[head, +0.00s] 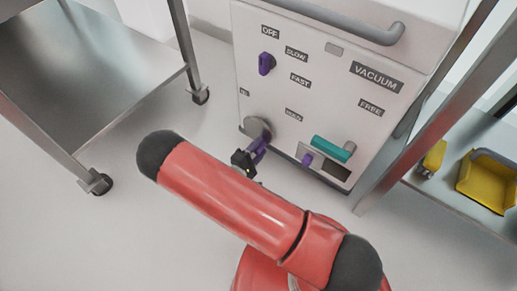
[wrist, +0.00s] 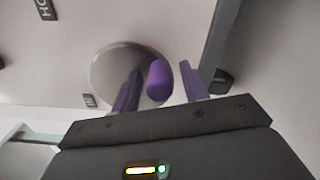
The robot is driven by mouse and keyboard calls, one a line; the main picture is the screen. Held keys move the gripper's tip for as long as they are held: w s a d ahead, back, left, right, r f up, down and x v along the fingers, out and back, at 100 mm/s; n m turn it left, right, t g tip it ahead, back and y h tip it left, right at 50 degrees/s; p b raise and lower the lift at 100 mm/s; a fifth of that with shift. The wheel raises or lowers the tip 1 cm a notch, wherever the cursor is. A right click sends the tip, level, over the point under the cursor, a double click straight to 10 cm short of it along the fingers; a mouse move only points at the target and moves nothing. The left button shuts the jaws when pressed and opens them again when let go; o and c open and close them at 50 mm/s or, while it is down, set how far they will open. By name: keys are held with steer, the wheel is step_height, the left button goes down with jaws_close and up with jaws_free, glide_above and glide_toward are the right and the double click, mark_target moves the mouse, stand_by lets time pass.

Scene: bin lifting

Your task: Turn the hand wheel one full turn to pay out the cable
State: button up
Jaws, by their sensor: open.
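The hand wheel is a grey disc (head: 257,128) low on the left of the white cabinet's front. In the wrist view the disc (wrist: 108,68) carries a purple knob (wrist: 159,80) near its rim. My gripper (head: 258,150) is at the wheel's lower edge. In the wrist view its two purple fingers (wrist: 162,90) are apart, one on each side of the knob, with gaps visible. I cannot tell how deep the knob sits between them. The knob is not clearly seen in the head view. No cable is visible.
The white cabinet (head: 330,60) also has a purple selector knob (head: 266,63), a teal handle (head: 333,147) and a grey top bar (head: 345,28). A metal cart (head: 70,80) stands left. Floor between cart and cabinet is clear.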

mark_target(263, 128)
steer(key=shift+c, duration=0.3)
jaws_close()
steer(key=shift+d+r+n, duration=0.1)
steer(key=shift+n, duration=0.2)
